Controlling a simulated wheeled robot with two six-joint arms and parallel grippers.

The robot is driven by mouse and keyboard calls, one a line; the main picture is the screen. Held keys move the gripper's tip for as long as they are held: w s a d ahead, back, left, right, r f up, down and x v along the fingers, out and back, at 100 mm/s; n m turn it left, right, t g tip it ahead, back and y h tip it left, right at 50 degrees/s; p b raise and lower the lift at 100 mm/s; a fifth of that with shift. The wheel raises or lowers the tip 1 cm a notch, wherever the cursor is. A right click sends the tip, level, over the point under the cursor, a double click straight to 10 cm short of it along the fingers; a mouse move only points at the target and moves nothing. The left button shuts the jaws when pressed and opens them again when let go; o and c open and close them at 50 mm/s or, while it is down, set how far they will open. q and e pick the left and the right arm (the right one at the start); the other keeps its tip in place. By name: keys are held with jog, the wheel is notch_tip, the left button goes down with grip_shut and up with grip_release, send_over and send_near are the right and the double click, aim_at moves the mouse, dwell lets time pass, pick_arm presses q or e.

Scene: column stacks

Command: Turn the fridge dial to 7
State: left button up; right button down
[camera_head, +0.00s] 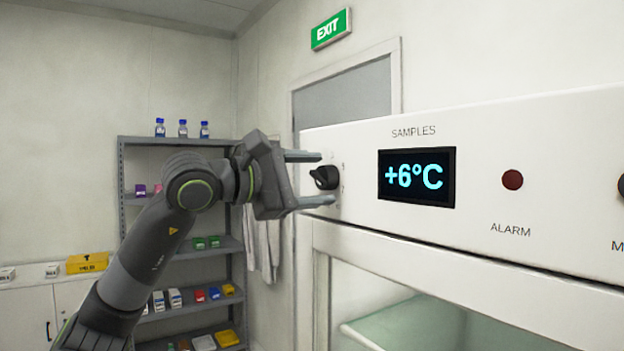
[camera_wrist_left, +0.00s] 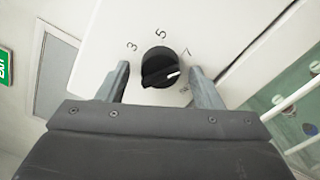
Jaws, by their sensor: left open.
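The fridge dial (camera_head: 325,178) is a black knob on the white front panel, left of the display (camera_head: 417,177) that reads +6°C. In the wrist view (camera_wrist_left: 160,70) gaps show between knob and both fingers.
The panel also carries a dark red alarm lamp (camera_head: 512,180) and a black knob (camera_head: 621,187) cut off at the right edge. A glass door (camera_head: 390,310) lies below. Shelves (camera_head: 180,142) with bottles and boxes stand behind my left arm, away from the panel.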

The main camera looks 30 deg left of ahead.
pick_arm(q)
jog(key=b+v, duration=1.1)
jog(key=v, duration=0.6)
jog(key=shift+s+b, duration=0.2)
jog(key=shift+b, duration=0.1)
jog(key=shift+a+f, duration=0.1)
jog(key=shift+a, duration=0.05)
